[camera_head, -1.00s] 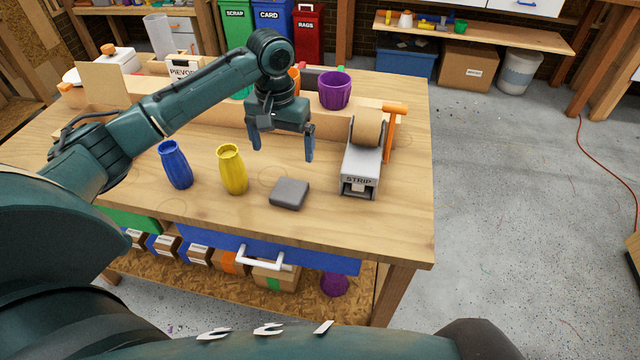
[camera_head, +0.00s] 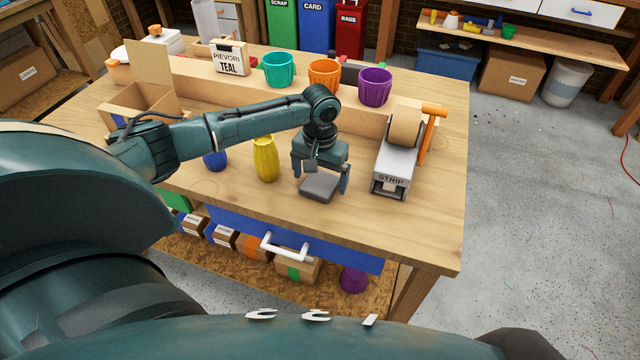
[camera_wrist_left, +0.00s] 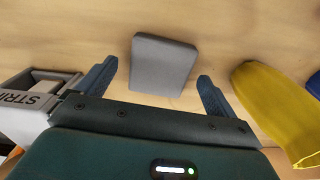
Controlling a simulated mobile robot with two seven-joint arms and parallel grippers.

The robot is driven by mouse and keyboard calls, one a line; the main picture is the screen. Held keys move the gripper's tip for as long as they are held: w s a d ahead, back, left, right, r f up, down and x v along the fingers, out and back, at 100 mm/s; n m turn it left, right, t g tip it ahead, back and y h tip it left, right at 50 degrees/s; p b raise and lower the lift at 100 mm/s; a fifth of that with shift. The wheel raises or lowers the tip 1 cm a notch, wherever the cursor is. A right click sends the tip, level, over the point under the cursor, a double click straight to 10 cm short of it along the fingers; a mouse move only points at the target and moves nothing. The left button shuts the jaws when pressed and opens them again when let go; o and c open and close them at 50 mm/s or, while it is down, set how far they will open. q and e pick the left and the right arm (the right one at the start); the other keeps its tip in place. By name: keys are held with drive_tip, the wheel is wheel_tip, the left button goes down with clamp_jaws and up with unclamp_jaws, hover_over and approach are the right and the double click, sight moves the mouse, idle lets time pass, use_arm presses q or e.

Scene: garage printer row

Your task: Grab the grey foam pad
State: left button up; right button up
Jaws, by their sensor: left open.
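The grey foam pad (camera_head: 320,187) lies flat on the wooden workbench near its front edge, between the yellow vase and the strip dispenser. My left gripper (camera_head: 320,183) is open just above and behind the pad, fingers pointing down, one towards each side of it. In the left wrist view the pad (camera_wrist_left: 162,64) shows ahead, between the two open fingertips (camera_wrist_left: 155,82), with gaps on both sides and no contact visible. My right gripper is not in view.
The yellow vase (camera_head: 265,158) stands close to the left of my gripper, with a blue vase (camera_head: 215,160) beyond it. The strip dispenser (camera_head: 394,170) stands to the right. Teal (camera_head: 279,70), orange (camera_head: 324,75) and purple (camera_head: 375,88) pots stand along the back.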

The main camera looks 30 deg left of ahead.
use_arm(q)
drive_tip(key=shift+f, duration=0.4)
drive_tip(key=shift+c, duration=0.2)
drive_tip(key=c, duration=1)
